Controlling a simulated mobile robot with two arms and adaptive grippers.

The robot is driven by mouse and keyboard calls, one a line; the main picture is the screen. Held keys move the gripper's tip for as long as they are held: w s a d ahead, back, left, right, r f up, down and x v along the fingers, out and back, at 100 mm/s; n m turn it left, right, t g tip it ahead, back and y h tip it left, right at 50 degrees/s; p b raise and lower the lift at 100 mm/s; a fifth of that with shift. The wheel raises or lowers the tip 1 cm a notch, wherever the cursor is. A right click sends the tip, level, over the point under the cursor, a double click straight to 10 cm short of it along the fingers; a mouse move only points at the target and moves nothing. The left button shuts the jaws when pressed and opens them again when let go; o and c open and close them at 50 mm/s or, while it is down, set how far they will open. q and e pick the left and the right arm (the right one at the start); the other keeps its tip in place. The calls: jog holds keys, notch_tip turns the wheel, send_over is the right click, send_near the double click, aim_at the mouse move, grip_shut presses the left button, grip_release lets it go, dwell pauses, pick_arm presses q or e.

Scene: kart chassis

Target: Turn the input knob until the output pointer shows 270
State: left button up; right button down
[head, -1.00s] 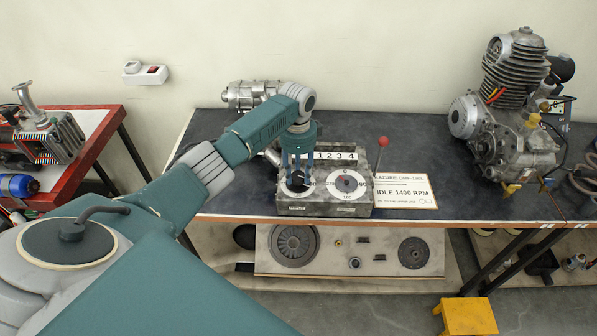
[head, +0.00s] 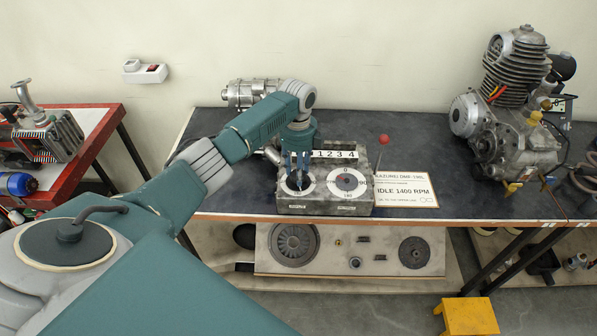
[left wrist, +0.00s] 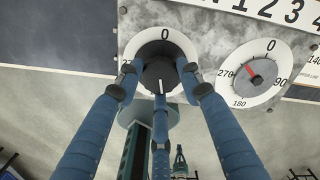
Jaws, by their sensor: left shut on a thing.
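The dark input knob (left wrist: 160,76) sits on the left white dial of the metal box (head: 325,206). My left gripper (head: 298,181) comes down over it from above. In the left wrist view its blue fingers are shut around the knob, and a white line on the knob points down, away from the dial's 0. The fingers cover parts of this dial. The output dial (left wrist: 240,91) is to the right, marked 0, 90, 180 and 270. Its red output pointer (left wrist: 252,71) points between 270 and 0. My right gripper is not in view.
A lever with a red ball (head: 383,139) stands at the box's right side. A card reading IDLE 1400 RPM (head: 405,191) lies beside it. An engine (head: 510,110) stands at the right of the dark bench, with a metal cylinder (head: 250,91) behind my arm.

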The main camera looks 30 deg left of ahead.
pick_arm(q)
jog(key=m, duration=0.3)
jog(key=m+b, duration=0.1)
jog(key=m, duration=0.1)
jog(key=shift+a, duration=0.25)
jog(key=shift+w+r+m, duration=0.1)
jog(key=shift+m, duration=1.2)
jog(key=shift+m+b, duration=0.3)
jog(key=shift+w+r, duration=0.1)
jog(key=shift+w, duration=0.05)
jog(key=o, duration=1.1)
jog(key=shift+o, duration=0.3)
